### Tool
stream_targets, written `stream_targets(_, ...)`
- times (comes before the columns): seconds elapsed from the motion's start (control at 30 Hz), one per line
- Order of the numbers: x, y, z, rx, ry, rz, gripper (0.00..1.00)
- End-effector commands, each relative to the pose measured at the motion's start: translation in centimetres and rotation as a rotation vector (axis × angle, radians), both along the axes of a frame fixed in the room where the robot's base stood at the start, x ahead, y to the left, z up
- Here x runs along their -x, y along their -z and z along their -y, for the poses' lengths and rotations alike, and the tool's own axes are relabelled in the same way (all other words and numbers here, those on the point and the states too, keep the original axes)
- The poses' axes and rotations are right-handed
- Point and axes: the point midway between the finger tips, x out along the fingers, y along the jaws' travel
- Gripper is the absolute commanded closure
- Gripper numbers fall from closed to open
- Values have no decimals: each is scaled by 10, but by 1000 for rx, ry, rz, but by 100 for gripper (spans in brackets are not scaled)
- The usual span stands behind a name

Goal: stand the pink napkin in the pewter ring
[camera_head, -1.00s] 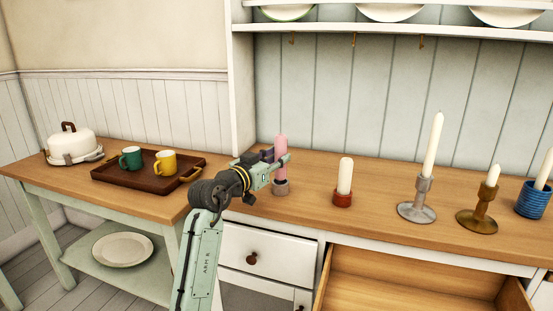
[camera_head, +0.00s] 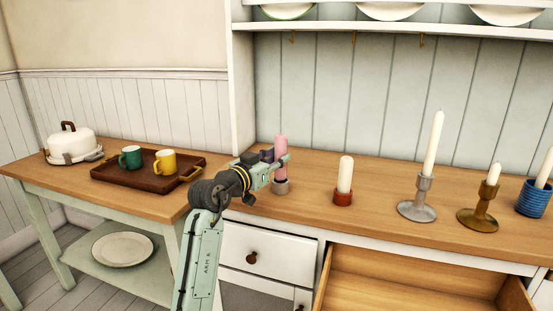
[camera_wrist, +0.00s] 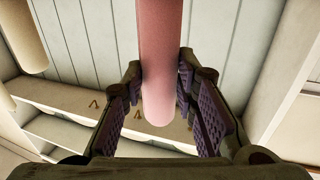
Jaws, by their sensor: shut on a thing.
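The pink napkin (camera_head: 281,146) is a slim upright roll with a rounded top, at the left of the wooden counter. The pewter ring (camera_head: 281,187) is a short grey cup on the counter, directly under the napkin. The napkin's lower end appears to meet the ring; how deep it sits inside I cannot tell. My gripper (camera_head: 280,163) reaches in from the left and is shut on the napkin above the ring. In the wrist view the napkin (camera_wrist: 160,70) runs between both finger pads, with its rounded end showing. The ring is not visible there.
A white candle in a red holder (camera_head: 343,198) stands just right. Farther right are a silver candlestick (camera_head: 417,210), a brass candlestick (camera_head: 478,218) and a blue holder (camera_head: 532,200). A drawer (camera_head: 420,285) is open below. A tray (camera_head: 120,173) with two mugs lies left.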

Motion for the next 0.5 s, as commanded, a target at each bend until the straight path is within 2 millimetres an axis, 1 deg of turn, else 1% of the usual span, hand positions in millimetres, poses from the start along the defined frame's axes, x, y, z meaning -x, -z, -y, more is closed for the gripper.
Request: stream_targets(0.5, 0, 10, 0, 0, 0, 0, 100)
